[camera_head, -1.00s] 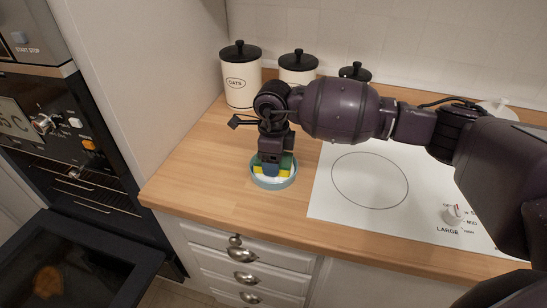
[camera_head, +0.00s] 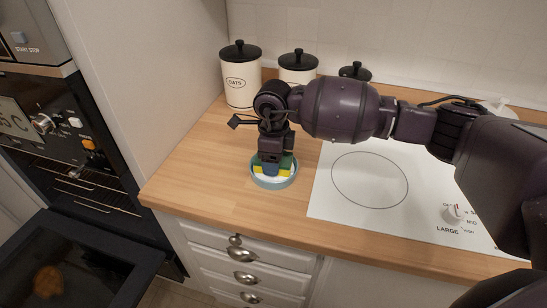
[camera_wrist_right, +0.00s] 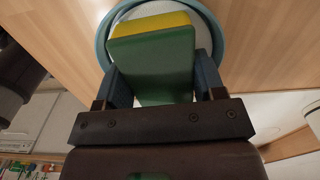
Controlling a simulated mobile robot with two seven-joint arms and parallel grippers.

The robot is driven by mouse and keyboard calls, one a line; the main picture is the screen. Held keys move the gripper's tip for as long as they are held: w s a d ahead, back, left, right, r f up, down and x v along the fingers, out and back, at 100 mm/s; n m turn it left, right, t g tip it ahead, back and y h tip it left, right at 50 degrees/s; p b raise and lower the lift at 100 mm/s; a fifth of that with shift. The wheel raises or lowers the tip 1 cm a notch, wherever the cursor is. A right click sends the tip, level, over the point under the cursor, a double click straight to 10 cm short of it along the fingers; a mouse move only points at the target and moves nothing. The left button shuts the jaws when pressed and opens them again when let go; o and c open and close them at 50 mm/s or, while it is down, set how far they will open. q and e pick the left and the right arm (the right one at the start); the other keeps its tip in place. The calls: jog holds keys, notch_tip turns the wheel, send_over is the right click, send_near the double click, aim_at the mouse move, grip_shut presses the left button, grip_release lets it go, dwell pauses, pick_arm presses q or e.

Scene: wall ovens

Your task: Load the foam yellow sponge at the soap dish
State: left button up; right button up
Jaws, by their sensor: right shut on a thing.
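The yellow sponge with a green side is in my right gripper (camera_head: 272,168). Its yellow edge (camera_head: 286,170) shows beside the fingers in the head view. In the right wrist view the green face (camera_wrist_right: 152,62) of the sponge fills the space between the two blue fingers. The fingers are shut on it. The round soap dish, teal-rimmed with a white inside (camera_head: 273,184), sits on the wooden counter directly below the gripper. The sponge is within the dish's outline; whether it touches the bottom is hidden. My left gripper is not in view.
Cream canisters with black lids, one an oats canister (camera_head: 242,80), stand behind the dish along the wall. A white cooktop (camera_head: 340,205) lies to the right. The oven door (camera_head: 75,262) hangs open at lower left. Counter left of the dish is clear.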

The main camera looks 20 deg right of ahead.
jog(key=shift+r+p, duration=0.4)
jog(key=shift+r, duration=0.35)
jog(key=shift+r+p, duration=0.5)
jog(key=shift+r, duration=0.55)
jog(key=shift+r+p, duration=0.8)
jog(key=shift+r, duration=0.85)
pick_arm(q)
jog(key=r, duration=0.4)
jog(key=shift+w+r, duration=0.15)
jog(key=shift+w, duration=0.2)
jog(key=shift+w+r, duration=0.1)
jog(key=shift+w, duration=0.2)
